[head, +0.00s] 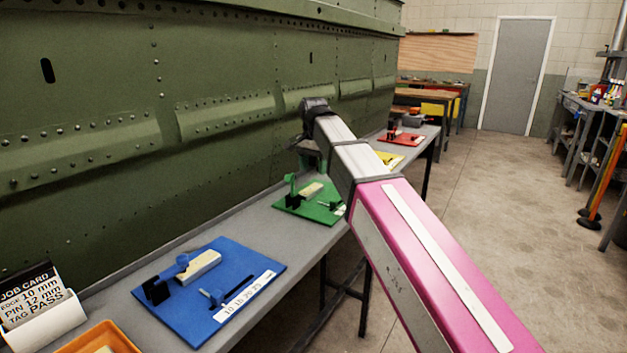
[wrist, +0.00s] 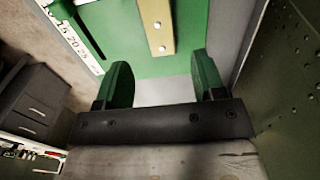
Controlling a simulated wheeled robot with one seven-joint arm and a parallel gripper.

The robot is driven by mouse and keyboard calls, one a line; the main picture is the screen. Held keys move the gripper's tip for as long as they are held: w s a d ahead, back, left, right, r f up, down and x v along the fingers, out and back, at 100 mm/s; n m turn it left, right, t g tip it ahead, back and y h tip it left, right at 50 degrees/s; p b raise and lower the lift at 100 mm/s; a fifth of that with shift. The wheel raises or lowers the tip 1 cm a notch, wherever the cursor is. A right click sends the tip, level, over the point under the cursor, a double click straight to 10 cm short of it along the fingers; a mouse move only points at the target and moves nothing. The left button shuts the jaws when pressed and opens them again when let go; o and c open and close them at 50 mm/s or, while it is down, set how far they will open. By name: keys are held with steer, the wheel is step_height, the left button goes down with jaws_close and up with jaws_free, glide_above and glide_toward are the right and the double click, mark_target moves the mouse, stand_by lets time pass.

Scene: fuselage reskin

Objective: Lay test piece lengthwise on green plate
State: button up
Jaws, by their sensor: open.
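The green plate (head: 292,208) lies on the grey bench, with a green upright fitting at its left and a printed scale strip. A cream strip (head: 311,190), seemingly the test piece, rests on it. In the wrist view the green plate (wrist: 120,25) is at the top, and the cream strip (wrist: 156,22) shows two round metal heads. My gripper (wrist: 160,68) is open and empty, its green fingers apart, with the near end of the strip just beyond the gap. In the head view my arm hides part of the gripper and the plate's right side.
A blue plate (head: 180,310) with a cream block (head: 198,265) lies nearer on the bench (head: 262,232). Yellow (head: 391,159) and red (head: 408,139) plates lie farther along. A riveted green fuselage wall (head: 220,80) rises behind the bench. A job card and orange tray (head: 105,338) sit at lower left.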

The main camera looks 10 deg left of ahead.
mark_target(313, 187)
steer(key=shift+r, duration=2.6)
steer(key=shift+c, duration=0.3)
